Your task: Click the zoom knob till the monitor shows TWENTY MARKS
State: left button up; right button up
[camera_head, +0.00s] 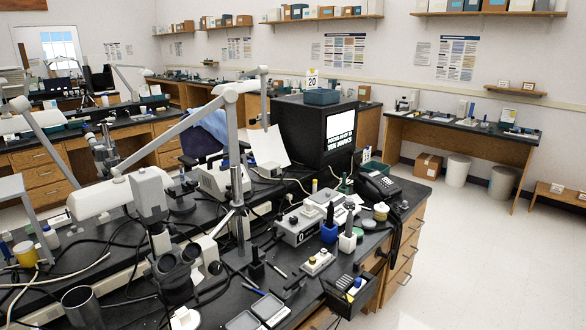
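The monitor (313,137) is a bulky black set on the right part of the black workbench. Its screen (340,128) is lit white above a dark band of text, whose last line seems to read "TEN MARKS". A card with the number 20 (312,78) stands on top, behind a teal tray (321,96). A microscope with dark eyepieces (172,268) stands at the front left. A grey control box (300,225) with knobs sits mid-bench. I cannot tell which knob is the zoom knob. Neither of my grippers is in view.
A jointed lamp arm (180,128) crosses above the bench. A black telephone (377,186), bottles, small trays and loose cables crowd the top. An open drawer (350,292) juts out at the front right. The floor (475,265) to the right is clear.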

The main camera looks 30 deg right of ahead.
aim_at(148, 273)
jog(key=i+l+z, duration=0.35)
jog(key=l, duration=0.35)
jog(key=i+l+z, duration=0.3)
jog(key=l, duration=0.4)
jog(key=i+l+z, duration=0.35)
jog(key=i+l, duration=0.15)
jog(key=u, duration=2.15)
jog(key=i+j+z, duration=0.2)
jog(key=j+z, duration=0.2)
jog(key=j, duration=0.3)
jog(key=j+z, duration=0.35)
jog(key=j, duration=0.4)
jog(key=j+z, duration=0.4)
jog(key=j, duration=0.4)
jog(key=i, duration=0.05)
